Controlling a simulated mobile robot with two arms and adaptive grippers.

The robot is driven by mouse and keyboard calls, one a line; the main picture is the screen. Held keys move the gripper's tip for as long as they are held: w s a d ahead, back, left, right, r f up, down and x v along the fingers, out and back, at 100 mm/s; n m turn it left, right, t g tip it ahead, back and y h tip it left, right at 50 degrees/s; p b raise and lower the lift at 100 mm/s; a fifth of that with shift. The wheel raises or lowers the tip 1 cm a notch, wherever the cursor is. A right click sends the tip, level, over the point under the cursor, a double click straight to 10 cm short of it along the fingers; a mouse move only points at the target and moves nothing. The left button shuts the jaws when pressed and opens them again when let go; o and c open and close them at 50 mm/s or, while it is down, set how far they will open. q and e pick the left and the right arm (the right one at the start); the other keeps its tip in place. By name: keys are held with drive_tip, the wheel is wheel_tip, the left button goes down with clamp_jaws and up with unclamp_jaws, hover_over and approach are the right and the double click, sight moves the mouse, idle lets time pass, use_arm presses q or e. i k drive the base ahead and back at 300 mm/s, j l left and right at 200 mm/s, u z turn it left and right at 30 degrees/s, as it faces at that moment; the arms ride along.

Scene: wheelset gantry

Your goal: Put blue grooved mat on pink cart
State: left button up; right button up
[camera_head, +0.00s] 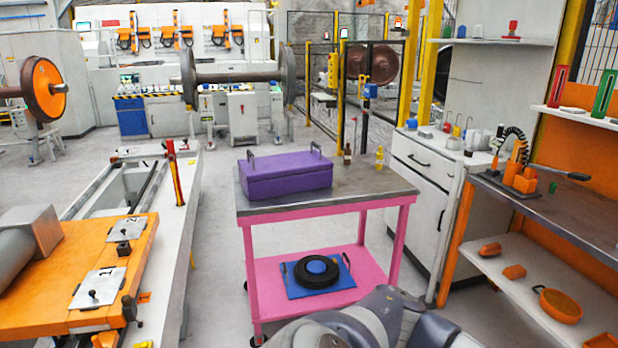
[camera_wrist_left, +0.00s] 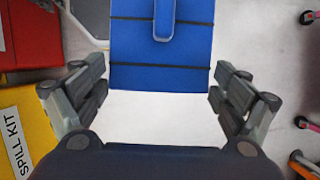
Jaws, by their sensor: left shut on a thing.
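A blue grooved mat (camera_wrist_left: 140,68), a flat blue piece with thin dark lines across it and a raised blue bar, lies between the fingers of my left gripper (camera_wrist_left: 158,72) in the left wrist view. The pink cart (camera_head: 310,210) stands in the middle of the head view, with a grey metal top and a pink lower shelf. Neither gripper shows in the head view.
A purple case (camera_head: 287,176) and two small bottles (camera_head: 379,157) stand on the cart's top; its front right is bare. A blue tray (camera_head: 335,287) with a black ring sits on the lower shelf. A yellow spill kit box (camera_wrist_left: 22,125) shows in the wrist view.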

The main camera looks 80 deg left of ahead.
sight(358, 180)
drive_tip(key=j+u, duration=0.45)
drive_tip(key=i+j+u, duration=0.1)
drive_tip(key=j+u, duration=0.15)
drive_tip(key=u, duration=0.2)
